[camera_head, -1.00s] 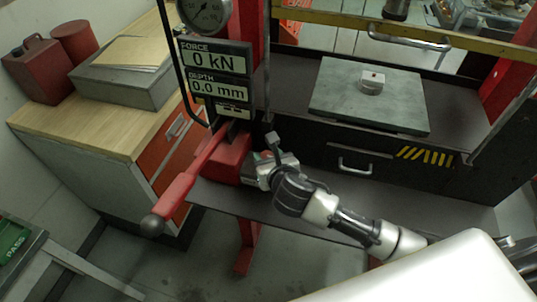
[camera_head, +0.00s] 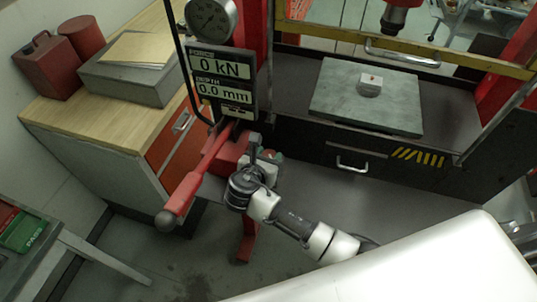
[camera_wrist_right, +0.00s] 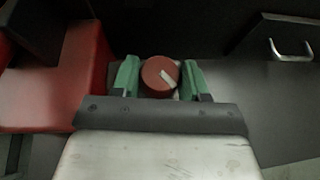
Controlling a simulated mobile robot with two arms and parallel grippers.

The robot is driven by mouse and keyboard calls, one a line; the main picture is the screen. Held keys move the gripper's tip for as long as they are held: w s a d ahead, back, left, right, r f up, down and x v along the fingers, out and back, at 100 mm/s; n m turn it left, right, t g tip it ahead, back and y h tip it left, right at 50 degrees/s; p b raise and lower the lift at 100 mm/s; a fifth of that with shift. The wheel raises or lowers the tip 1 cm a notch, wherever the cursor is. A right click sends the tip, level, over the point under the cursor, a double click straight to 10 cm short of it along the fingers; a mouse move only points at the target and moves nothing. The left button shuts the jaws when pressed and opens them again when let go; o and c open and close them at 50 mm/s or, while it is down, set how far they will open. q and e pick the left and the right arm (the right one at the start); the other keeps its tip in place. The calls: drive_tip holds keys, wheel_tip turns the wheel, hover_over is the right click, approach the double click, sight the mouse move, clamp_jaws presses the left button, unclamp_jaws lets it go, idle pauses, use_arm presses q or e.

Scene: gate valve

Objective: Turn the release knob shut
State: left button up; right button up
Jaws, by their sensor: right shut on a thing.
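The release knob (camera_wrist_right: 155,76) is round and red with a pale pointer mark, which slants down to the right in the right wrist view. My right gripper (camera_wrist_right: 160,78) has its two green fingers on either side of the knob and is shut on it. In the head view my right gripper (camera_head: 270,156) is at the right side of the red pump block (camera_head: 229,153), and my wrist hides most of the knob there. My left gripper is not in view.
The red pump lever (camera_head: 195,183) slants down left from the block to a dark ball end. The display panel (camera_head: 221,80) above reads 0 kN and 0.0 mm. A grey plate (camera_head: 340,105) with a small metal piece (camera_head: 370,85) lies on the press bed.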

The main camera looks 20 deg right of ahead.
idle(0.4)
drive_tip(key=o, duration=0.9)
drive_tip(key=shift+o, duration=0.2)
drive_tip(key=b+v, duration=0.2)
drive_tip(key=v, duration=0.8)
drive_tip(key=shift+s+a+r+b, duration=0.15)
drive_tip(key=shift+a+r+b, duration=0.05)
drive_tip(key=shift+a+b, duration=0.15)
drive_tip(key=shift+d, duration=0.1)
